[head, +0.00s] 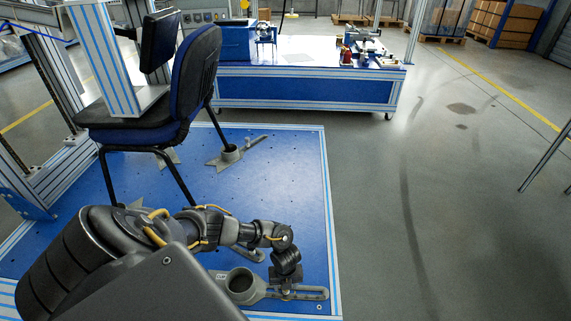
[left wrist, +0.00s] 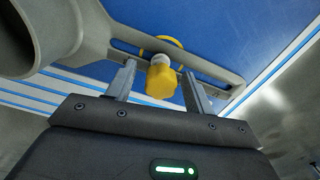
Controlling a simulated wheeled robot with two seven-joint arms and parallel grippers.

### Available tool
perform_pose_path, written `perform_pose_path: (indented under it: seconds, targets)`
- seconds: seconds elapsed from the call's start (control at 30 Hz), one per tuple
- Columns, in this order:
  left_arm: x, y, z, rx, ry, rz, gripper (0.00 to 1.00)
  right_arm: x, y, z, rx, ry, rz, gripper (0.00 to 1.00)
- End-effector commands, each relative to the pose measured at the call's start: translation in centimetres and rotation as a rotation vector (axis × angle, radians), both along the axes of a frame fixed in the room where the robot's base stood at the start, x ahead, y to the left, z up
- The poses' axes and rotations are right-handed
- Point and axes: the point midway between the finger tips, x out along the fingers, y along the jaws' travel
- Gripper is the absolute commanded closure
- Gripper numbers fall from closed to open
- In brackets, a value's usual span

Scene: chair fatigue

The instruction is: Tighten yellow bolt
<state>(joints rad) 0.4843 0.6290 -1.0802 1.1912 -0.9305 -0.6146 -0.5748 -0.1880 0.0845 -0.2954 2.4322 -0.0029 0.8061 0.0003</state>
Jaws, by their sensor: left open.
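The yellow bolt (left wrist: 164,86) shows in the left wrist view, with a pale round piece at its far end, at the slot of a grey clamp bracket (left wrist: 92,38). My left gripper (left wrist: 160,72) is open, one finger on each side of the bolt, with visible gaps. In the head view my left gripper (head: 286,279) points down over the slotted arm of the same bracket (head: 314,293), at the platform's near right corner. There the gripper hides the bolt. My right gripper is not in view.
A dark chair (head: 194,80) stands on the blue platform (head: 290,180), with another grey bracket (head: 231,155) at a leg. A metal frame (head: 107,60) rises at left. A blue workbench (head: 305,90) stands behind. The floor to the right is mostly clear.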

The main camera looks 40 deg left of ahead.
Motion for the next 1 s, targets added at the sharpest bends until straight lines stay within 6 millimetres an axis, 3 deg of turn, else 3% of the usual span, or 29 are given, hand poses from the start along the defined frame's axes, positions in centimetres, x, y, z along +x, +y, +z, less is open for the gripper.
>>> perform_pose_path:
  seconds: [0.47,0.8,1.0]
  targets:
    - [0.0,-0.1,0.1,-0.001,0.001,0.069,0.47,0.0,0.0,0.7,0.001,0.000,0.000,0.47]
    - [-0.1,0.0,0.2,0.000,0.000,0.351,0.47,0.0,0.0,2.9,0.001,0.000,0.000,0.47]
    - [0.0,0.0,-0.1,0.000,0.000,0.397,0.47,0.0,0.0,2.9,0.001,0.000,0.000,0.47]
